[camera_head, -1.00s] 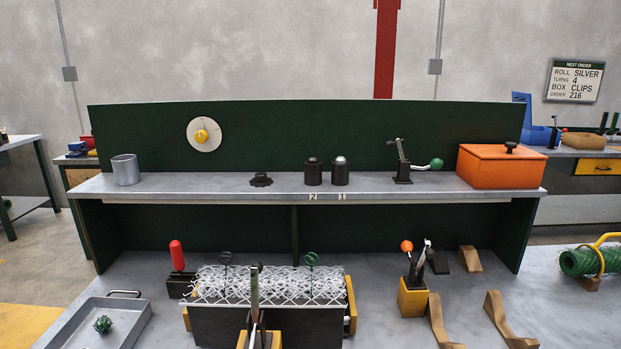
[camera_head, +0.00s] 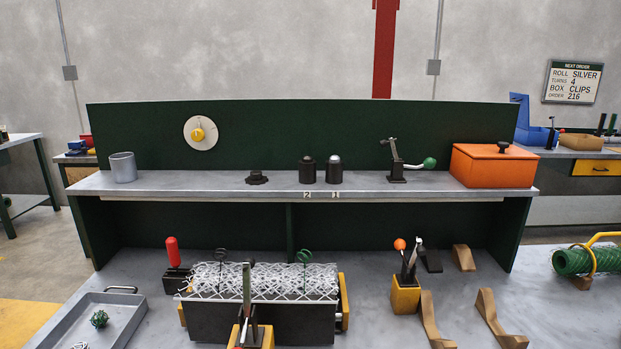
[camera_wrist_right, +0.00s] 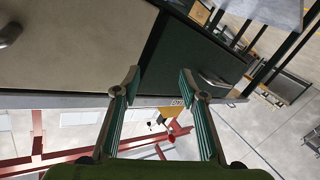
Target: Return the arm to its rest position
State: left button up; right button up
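My right gripper (camera_wrist_right: 160,85) shows in the right wrist view with its two fingers wide apart and nothing between them. That view looks out over the room at a tilt, with benches, a wall and red beams beyond the fingers. No arm or gripper of mine shows in the head view, so my left gripper is out of sight. In the head view a silver wire mesh (camera_head: 262,282) lies on a dark block fixture on the bench, with two looped pins standing in it.
A grey tray (camera_head: 128,325) holds a green tangle at the left. An orange box (camera_head: 493,166) sits on the shelf (camera_head: 220,184). An orange-knobbed lever (camera_head: 406,270), wooden cradles and a green wire roll (camera_head: 573,262) stand at the right.

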jog(key=s+d+f+m+g+h, duration=0.2)
jog(key=d+f, duration=0.1)
jog(key=f, duration=0.5)
jog(key=s+d+f+m+g+h, duration=0.1)
jog(key=s+d+f+h, duration=0.15)
jog(key=f, duration=0.55)
jog(key=s+d+f+m+g+h, duration=0.2)
jog(key=d+f, duration=0.1)
jog(key=f, duration=0.6)
jog(key=s+f+m+g+h, duration=0.1)
jog(key=s+f+g, duration=0.3)
jog(key=s+f, duration=0.3)
jog(key=s+a+f+m+g+h, duration=0.1)
jog(key=s+f+g, duration=0.3)
jog(key=s, duration=1.3)
notch_tip(320, 180, down, 4)
jog(key=shift+a+m+g, duration=0.2)
jog(key=shift+m+g, duration=0.2)
jog(key=shift+m, duration=0.1)
